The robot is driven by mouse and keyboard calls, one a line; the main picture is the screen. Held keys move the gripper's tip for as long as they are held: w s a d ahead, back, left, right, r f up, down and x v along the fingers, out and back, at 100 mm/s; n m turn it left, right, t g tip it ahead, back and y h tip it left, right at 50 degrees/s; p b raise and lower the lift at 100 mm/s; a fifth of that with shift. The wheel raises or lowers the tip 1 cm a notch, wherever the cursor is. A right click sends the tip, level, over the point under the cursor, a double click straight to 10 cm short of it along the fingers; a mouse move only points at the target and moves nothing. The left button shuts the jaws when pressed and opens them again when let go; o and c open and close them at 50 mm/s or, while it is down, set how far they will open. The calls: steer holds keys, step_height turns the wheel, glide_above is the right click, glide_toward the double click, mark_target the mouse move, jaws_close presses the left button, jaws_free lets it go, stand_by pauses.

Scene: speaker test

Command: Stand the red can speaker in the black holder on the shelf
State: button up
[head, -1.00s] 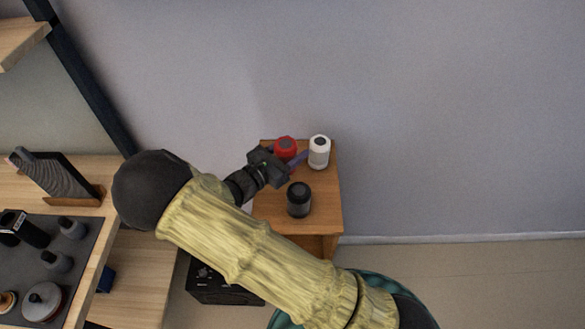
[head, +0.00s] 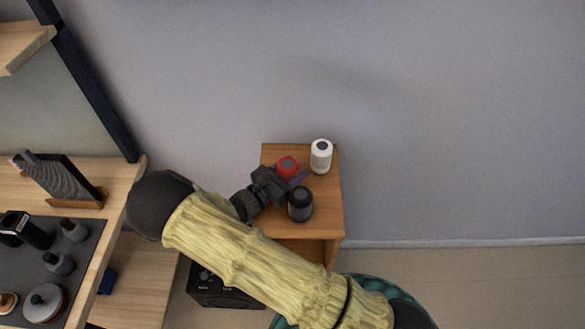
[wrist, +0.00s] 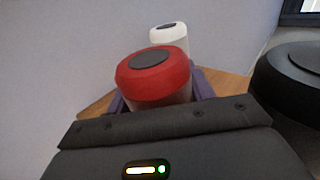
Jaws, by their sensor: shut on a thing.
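The red can speaker (head: 287,166) is at the small wooden side table, partly hidden by my gripper (head: 288,179). In the wrist view the red can (wrist: 153,75) sits between the purple fingers, and my gripper (wrist: 158,95) is shut on it. Its dark round top faces up. I cannot tell whether its base touches the table. A black upright thing (head: 28,231) stands on the dark mat on the wooden shelf at the left; I cannot tell whether it is the black holder.
A white can (head: 321,157) stands behind and right of the red one, and a black can (head: 300,205) in front, close to my fingers. The side table (head: 329,215) adjoins the wall. Several small items crowd the shelf's dark mat (head: 83,262). A slatted stand (head: 62,182) is behind them.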

steer(key=shift+d+f, duration=0.1)
steer(key=o, duration=1.1)
steer(key=shift+o, duration=0.2)
steer(key=shift+d, duration=0.1)
steer(key=b+v, duration=0.2)
steer(key=v, duration=1)
